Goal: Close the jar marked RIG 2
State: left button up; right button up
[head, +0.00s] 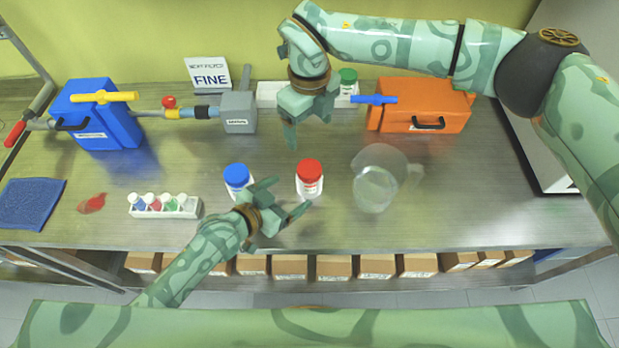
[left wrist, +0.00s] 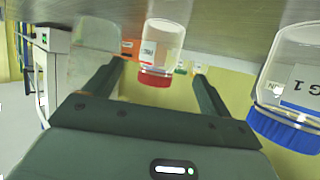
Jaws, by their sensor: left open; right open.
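A jar with a red lid (head: 310,172) stands upright on the bench. In the left wrist view the picture is inverted and the red-lidded jar (left wrist: 155,52) shows between my fingers, its label too small to read. A jar with a blue lid (head: 237,175) stands to its left; its label ends in "G 1" in the left wrist view (left wrist: 295,85). A green-lidded jar (head: 348,76) stands at the back, label unreadable. My left gripper (head: 291,196) is open, pointing at the red-lidded jar from the front left. My right gripper (head: 309,122) is open and empty above the bench's back half.
A glass jug (head: 376,185) stands right of the red-lidded jar. A blue case (head: 98,115) and an orange case (head: 425,106) with valves stand at the back. A rack of small bottles (head: 165,206), a red patch (head: 91,203) and a blue cloth (head: 30,203) lie left.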

pick_arm(q)
jog(key=v, duration=0.9)
jog(key=shift+s+a+p, duration=0.2)
jog(key=shift+s+p, duration=0.1)
jog(key=shift+p, duration=0.15)
